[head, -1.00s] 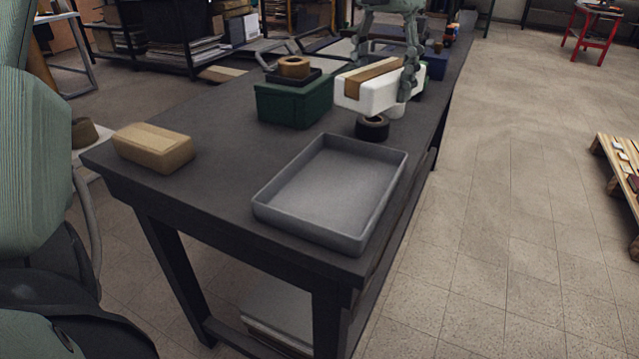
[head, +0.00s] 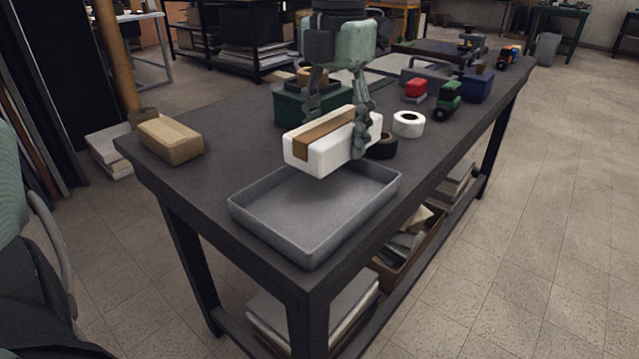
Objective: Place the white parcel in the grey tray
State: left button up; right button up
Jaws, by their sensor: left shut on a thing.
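The white parcel (head: 318,157), a box with a brown tape strip along its top, is in the head view above the far part of the grey tray. My left gripper (head: 338,122) comes down from above and is shut on the parcel, with fingers on both sides of it. The parcel is held off the table, with a shadow below it in the tray. The grey tray (head: 262,231) is shallow and empty, near the table's front corner. My right gripper is not in view.
A brown box (head: 170,141) lies on the dark table (head: 225,161) at left. A green box (head: 290,108) stands behind the parcel. A black tape roll (head: 383,147) and a white roll (head: 408,124) are close to its right. Small red and green items stand farther back.

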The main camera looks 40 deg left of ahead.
pick_arm(q)
send_over(319, 202)
notch_tip(319, 202, down, 2)
jog(key=shift+f, duration=0.25)
notch_tip(319, 202, down, 4)
jog(key=shift+r, duration=0.1)
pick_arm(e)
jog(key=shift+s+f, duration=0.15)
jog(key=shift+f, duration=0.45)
pick_arm(q)
jog(key=shift+f, duration=0.25)
jog(key=o, duration=1.4)
jog(key=shift+o, duration=0.9)
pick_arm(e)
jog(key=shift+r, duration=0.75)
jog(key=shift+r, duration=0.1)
